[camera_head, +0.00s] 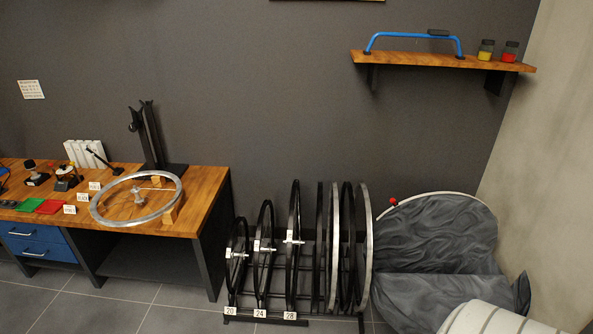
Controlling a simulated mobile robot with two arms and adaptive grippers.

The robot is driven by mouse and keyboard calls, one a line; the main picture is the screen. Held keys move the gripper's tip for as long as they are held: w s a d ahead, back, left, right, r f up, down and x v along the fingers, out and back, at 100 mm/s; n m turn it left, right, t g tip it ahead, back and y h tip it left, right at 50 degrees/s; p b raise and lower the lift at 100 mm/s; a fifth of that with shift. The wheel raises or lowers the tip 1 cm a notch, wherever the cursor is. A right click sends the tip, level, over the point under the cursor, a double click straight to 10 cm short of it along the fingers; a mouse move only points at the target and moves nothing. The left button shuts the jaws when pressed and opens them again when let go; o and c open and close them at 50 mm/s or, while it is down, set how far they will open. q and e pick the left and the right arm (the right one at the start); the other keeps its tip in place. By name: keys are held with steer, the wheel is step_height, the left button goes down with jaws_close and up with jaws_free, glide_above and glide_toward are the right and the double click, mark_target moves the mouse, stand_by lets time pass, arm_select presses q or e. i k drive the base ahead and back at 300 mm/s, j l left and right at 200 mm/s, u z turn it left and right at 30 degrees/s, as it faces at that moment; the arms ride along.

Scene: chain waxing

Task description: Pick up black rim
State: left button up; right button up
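Several black rims stand upright, side by side, in a dark floor rack (268,320) right of the workbench. The smallest black rim (246,238) is by the label 20. A larger black rim (271,225) is by the label 24, and a tall black rim (297,205) by the label 28. These three have silver hubs. Further right, a narrow black rim (319,230) stands beside a silver rim (334,240). Another black rim (347,200) stands between that one and an outer silver rim (365,230). Neither of my grippers is in view.
A wooden workbench (205,185) with blue drawers carries a silver rim (98,212), a black stand (152,135) and small tools. Grey draped fabric (440,235) lies close to the rack's right. A wall shelf (430,59) holds a blue-framed tool and two jars. Floor before the bench is clear.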

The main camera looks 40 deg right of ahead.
mark_target(320, 206)
steer(key=z, duration=1.6)
